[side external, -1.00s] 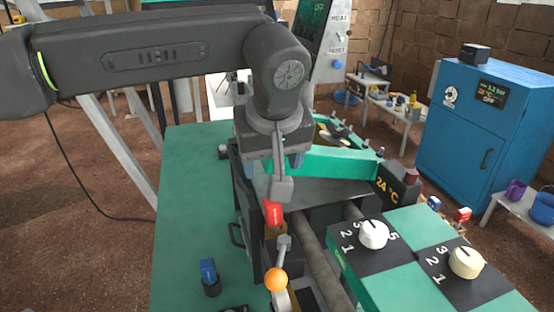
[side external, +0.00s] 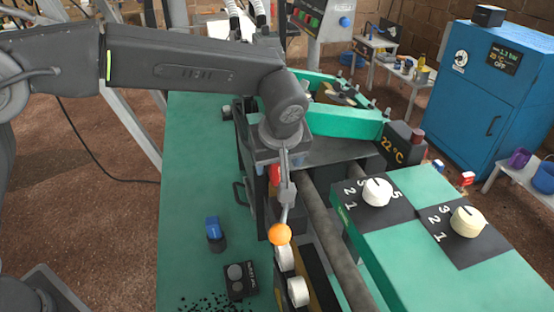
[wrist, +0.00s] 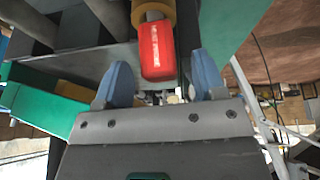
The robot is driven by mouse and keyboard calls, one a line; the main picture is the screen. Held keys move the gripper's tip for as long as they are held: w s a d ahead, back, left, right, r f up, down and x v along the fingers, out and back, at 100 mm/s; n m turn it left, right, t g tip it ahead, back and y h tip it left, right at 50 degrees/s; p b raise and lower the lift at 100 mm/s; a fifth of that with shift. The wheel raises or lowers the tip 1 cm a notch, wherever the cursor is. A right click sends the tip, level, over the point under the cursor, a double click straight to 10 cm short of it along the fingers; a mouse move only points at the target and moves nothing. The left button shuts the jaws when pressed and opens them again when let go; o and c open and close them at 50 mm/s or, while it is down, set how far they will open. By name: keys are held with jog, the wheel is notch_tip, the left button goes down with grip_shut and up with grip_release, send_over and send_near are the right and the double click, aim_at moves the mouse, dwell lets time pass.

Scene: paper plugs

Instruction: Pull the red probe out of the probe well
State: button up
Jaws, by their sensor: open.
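The red probe (side external: 275,173) stands in a dark block at the middle of the bench, partly hidden by a grey lever. In the wrist view the red probe (wrist: 156,50) has a tan collar (wrist: 152,12) at its far end, where it seems to enter the well. My gripper (wrist: 160,64) is open, with one blue finger on each side of the red end. Gaps show on both sides, so neither finger appears to touch it. In the side view my gripper (side external: 280,158) is just above and behind the probe; its fingers are mostly hidden.
A lever with an orange knob (side external: 280,235) stands close in front of the probe. White dials (side external: 377,192) sit on the green panel at right. A blue-capped piece (side external: 214,233) stands on the open green bench (side external: 190,200) at left.

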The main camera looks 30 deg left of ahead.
jog(key=shift+w+a+f, duration=0.1)
jog(key=shift+w+f, duration=0.05)
jog(key=shift+f, duration=0.2)
jog(key=c, duration=1.1)
jog(key=shift+c, duration=0.2)
